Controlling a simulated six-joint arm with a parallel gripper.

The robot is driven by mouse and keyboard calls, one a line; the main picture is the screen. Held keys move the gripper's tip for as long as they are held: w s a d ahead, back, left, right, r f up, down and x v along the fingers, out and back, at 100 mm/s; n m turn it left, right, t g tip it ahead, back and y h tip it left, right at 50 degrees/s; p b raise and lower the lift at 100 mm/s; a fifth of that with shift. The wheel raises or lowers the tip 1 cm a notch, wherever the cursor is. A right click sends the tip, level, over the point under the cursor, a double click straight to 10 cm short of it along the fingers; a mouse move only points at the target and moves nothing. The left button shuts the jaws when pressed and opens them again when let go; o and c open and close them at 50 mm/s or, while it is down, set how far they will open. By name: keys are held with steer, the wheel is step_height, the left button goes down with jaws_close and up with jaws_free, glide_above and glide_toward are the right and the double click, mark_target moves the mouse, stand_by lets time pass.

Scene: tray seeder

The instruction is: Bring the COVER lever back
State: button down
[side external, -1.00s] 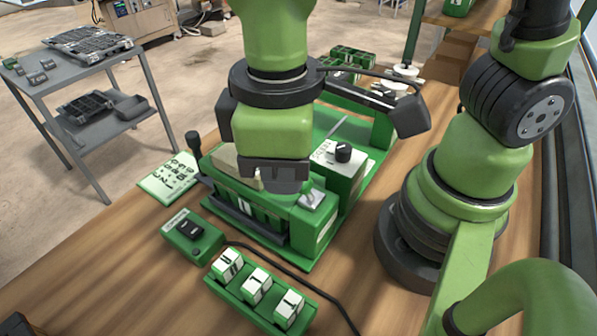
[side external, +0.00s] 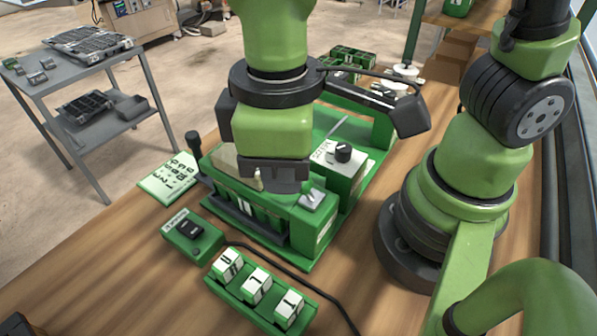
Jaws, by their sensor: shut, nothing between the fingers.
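The green tray seeder (side external: 313,232) stands on the wooden bench under my arm. A lever with a black knob (side external: 193,139) stands upright at its left end; I cannot read a COVER label on it. My gripper (side external: 274,186) points down over the top of the seeder, to the right of that knob and apart from it. It is shut and empty. A small pale peg (side external: 258,179) shows beside the fingers; I cannot tell whether they touch it. My wrist and gripper hide part of the seeder's top.
A white box with a black dial (side external: 343,152) sits at the seeder's right. A green switch box (side external: 180,242) and a rack (side external: 240,292) of white-labelled blocks lie in front. A printed card (side external: 168,178) lies left. A dark cable crosses the bench.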

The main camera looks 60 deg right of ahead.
steer(key=shift+f, duration=1.7)
steer(key=shift+d, duration=2.75)
steer(key=shift+a+r, duration=0.25)
steer(key=shift+r, duration=0.75)
steer(key=shift+a+r, duration=0.25)
steer(key=shift+r, duration=0.8)
steer(key=shift+a+r, duration=0.25)
steer(key=shift+r, duration=0.75)
